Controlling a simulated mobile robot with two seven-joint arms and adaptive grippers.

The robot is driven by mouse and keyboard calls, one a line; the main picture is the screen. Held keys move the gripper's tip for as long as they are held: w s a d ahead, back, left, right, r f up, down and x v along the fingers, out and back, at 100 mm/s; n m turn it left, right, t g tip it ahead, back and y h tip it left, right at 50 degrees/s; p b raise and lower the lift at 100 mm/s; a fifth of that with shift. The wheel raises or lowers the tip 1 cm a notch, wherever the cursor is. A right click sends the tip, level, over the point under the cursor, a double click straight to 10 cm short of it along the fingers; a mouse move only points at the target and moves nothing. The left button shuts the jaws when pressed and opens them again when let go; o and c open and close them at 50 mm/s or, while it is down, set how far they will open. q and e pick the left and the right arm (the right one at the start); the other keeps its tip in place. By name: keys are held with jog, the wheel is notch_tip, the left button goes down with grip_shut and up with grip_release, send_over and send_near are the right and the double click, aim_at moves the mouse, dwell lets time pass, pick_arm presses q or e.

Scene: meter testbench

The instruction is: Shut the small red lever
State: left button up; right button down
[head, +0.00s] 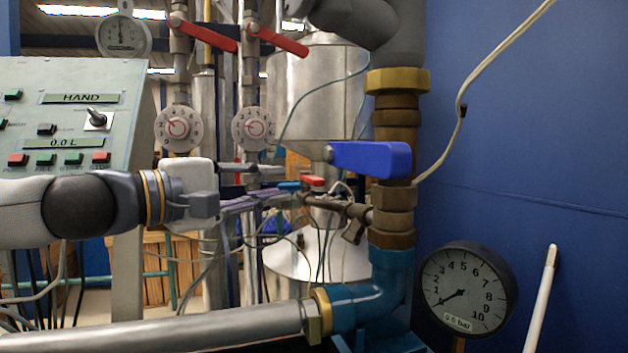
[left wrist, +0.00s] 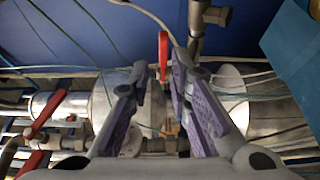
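The small red lever (head: 312,181) sits on a thin brown pipe fitting left of the large brass valve in the head view. In the left wrist view the red lever (left wrist: 163,50) appears upright at the top centre, between the fingertips or just beyond them. My left gripper (head: 284,184) reaches in from the left, with its fingertips just left of the lever. In the left wrist view its purple-padded fingers (left wrist: 160,68) are apart with nothing held between them. Whether a finger touches the lever cannot be told. My right gripper is not in view.
A large blue lever (head: 372,159) sticks out left from the brass valve, close above and right of the red lever. Two larger red levers (head: 207,36) (head: 278,41) sit above the dials. A pressure gauge (head: 466,290) and a pipe (head: 160,325) lie lower. Thin cables hang nearby.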

aim_at(309, 182)
pick_arm(q)
jog(key=x, duration=0.9)
jog(key=shift+w+f, duration=0.15)
jog(key=shift+f, duration=0.05)
grip_shut()
